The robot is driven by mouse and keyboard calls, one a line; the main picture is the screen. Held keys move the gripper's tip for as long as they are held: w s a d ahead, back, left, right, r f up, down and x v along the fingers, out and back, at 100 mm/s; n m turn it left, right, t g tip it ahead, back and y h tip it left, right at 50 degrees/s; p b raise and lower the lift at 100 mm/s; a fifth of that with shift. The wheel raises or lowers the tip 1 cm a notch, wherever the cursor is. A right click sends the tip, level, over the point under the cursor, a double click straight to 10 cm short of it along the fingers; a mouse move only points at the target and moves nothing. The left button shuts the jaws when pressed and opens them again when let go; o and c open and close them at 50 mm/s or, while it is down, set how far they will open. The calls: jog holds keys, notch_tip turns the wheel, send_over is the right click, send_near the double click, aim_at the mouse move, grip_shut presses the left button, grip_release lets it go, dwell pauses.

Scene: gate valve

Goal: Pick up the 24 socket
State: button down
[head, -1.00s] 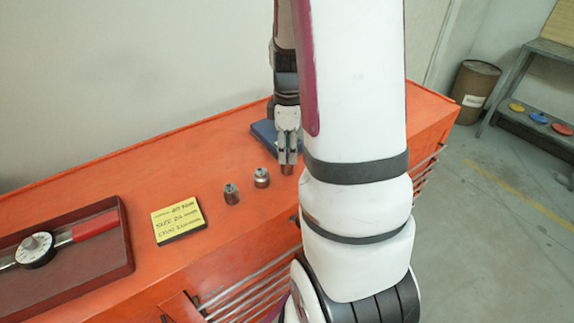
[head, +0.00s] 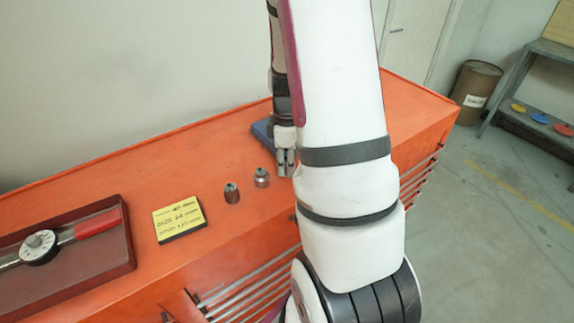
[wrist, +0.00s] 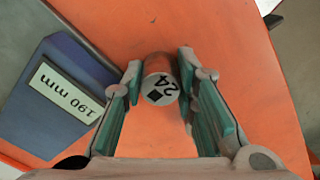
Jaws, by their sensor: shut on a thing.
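The 24 socket (wrist: 159,88) is a short metal cylinder with a dark square hole and "24" on its end face, seen between the fingers in the wrist view. My gripper (wrist: 160,68) has its green-padded fingers shut on the socket, one on each side. In the head view my gripper (head: 285,168) points down at the orange cabinet top, in front of the blue block; the socket is mostly hidden there by the fingers. I cannot tell whether it still touches the top. Two other sockets, a darker one (head: 231,193) and a lighter one (head: 261,177), stand to the left.
A blue block labelled "190 mm" (wrist: 65,98) lies close beside my gripper; it also shows in the head view (head: 263,131). A yellow note (head: 179,219) and a tray (head: 118,243) with a red-handled dial wrench lie left. The orange top (head: 200,150) behind the sockets is clear.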

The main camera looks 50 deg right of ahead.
aim_at(286, 160)
jog(key=shift+r, duration=0.8)
jog(key=shift+a+r+b, duration=0.2)
jog(key=shift+r+b, duration=0.1)
jog(key=shift+r, duration=0.75)
jog(key=s+a, duration=0.2)
jog(key=a, duration=0.1)
jog(key=s+a, duration=0.2)
jog(key=a, duration=0.2)
jog(key=s+a+r, duration=0.1)
jog(key=s+a, duration=0.2)
jog(key=shift+a+b, duration=0.3)
jog(key=shift+a, duration=0.1)
jog(key=a+p, duration=0.1)
jog(key=p, duration=0.1)
jog(key=s+a+p, duration=0.1)
jog(key=p, duration=0.2)
jog(key=shift+s+a+r, duration=0.1)
jog(key=shift+s+r, duration=0.1)
jog(key=shift+s, duration=0.1)
